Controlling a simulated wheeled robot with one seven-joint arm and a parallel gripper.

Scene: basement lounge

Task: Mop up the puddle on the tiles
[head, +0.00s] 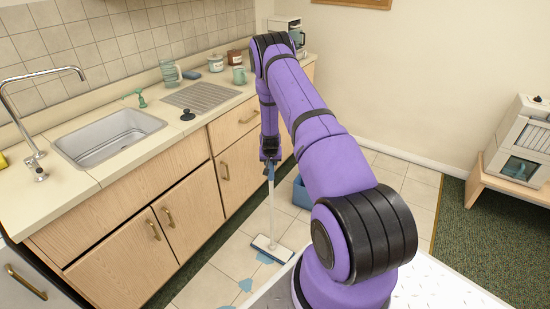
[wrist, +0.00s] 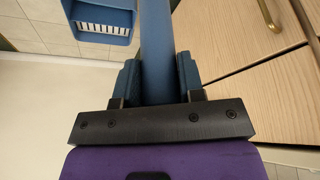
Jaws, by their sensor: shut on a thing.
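My gripper (head: 270,168) is shut on the blue grip of a mop (head: 271,212), which stands about upright. The wrist view shows the fingers (wrist: 159,78) on both sides of the blue mop handle (wrist: 156,35). The mop's flat white head (head: 271,249) is low at the tiles beside the cabinets; whether it presses on them I cannot tell. The light blue puddle (head: 245,285) shows as several patches on the tiles, at the mop head's left and nearer to me. My own base may hide more of it.
A blue bucket (head: 301,192) stands on the tiles behind my arm and shows in the wrist view (wrist: 103,20). Wooden cabinets (head: 145,225) with a sink (head: 110,137) border the tiles on the left. Green carpet (head: 480,235) and a low shelf (head: 515,178) are at the right.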

